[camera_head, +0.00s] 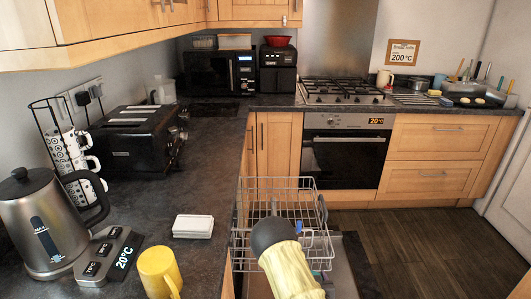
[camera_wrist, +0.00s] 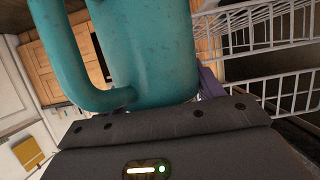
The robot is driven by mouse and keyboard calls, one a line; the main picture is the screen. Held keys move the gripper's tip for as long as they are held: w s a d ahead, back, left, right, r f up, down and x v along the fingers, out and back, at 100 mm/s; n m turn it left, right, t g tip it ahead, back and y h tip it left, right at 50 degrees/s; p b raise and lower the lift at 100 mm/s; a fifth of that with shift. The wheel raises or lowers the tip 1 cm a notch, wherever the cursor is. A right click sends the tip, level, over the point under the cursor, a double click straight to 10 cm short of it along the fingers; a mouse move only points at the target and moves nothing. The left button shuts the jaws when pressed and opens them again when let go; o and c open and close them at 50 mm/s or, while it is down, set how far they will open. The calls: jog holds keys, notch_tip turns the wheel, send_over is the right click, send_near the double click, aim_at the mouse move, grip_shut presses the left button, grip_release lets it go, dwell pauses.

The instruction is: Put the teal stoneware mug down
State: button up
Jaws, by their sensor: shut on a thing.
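The teal stoneware mug (camera_wrist: 145,50) fills the upper middle of the wrist view, with its handle on the left. My gripper (camera_wrist: 165,98) is shut on it; a purple finger part shows beside the mug's lower right, and the mug hides the rest of the fingers. In the head view my arm with its yellow sleeve reaches over the wire rack, and I cannot make out the mug or fingers there. What lies under the mug is not shown.
The wire rack (camera_head: 262,190) stands just beyond my arm, and its wires (camera_wrist: 262,30) pass close right of the mug. On the dark counter (camera_head: 170,200) are a kettle (camera_head: 40,225), yellow mug (camera_head: 158,270), white block (camera_head: 193,226) and toaster (camera_head: 135,140). Bare counter lies between toaster and rack.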

jog(key=shift+f+b, duration=1.65)
jog(key=shift+f, duration=0.4)
jog(key=s+r+p, duration=0.2)
jog(key=r+p, duration=0.9)
jog(key=r, duration=0.1)
jog(key=s+r+p, duration=0.2)
jog(key=r+p, duration=0.9)
jog(key=r, duration=0.1)
jog(key=shift+s+r, duration=0.2)
jog(key=s+f, duration=0.4)
jog(key=f, duration=0.1)
jog(key=shift+s+f, duration=0.2)
jog(key=shift+f, duration=0.1)
jog(key=f, duration=0.2)
jog(key=s+f, duration=0.1)
jog(key=f, duration=0.2)
jog(key=shift+s+f, duration=0.25)
jog(key=shift+f, duration=0.1)
